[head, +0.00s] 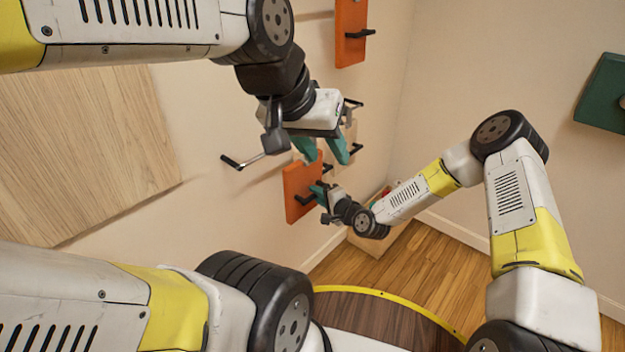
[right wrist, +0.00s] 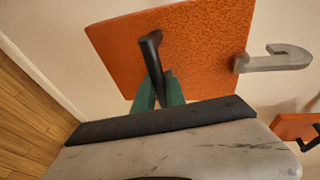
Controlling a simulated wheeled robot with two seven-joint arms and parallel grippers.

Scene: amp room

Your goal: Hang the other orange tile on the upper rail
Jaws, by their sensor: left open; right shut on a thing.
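An orange tile (head: 293,207) with a black handle is low by the wall in the head view. My right gripper (head: 319,190) is shut on that handle. The right wrist view shows the same tile (right wrist: 205,50) close up, its handle (right wrist: 152,52) between the teal fingers and a grey hook (right wrist: 275,62) at its edge. I cannot tell if the tile touches the wall. Another orange tile (head: 346,17) with a black handle is higher on the wall. My left gripper (head: 322,152) is open, above the lower tile, with nothing seen between its fingers. I cannot make out the upper rail.
A thin metal rod with a black end (head: 240,161) stands out from the wall left of the left gripper. A beige piece with black handles (head: 351,133) is partly hidden behind that gripper. A wooden panel (head: 80,140) is at left, a green panel (head: 603,95) at right.

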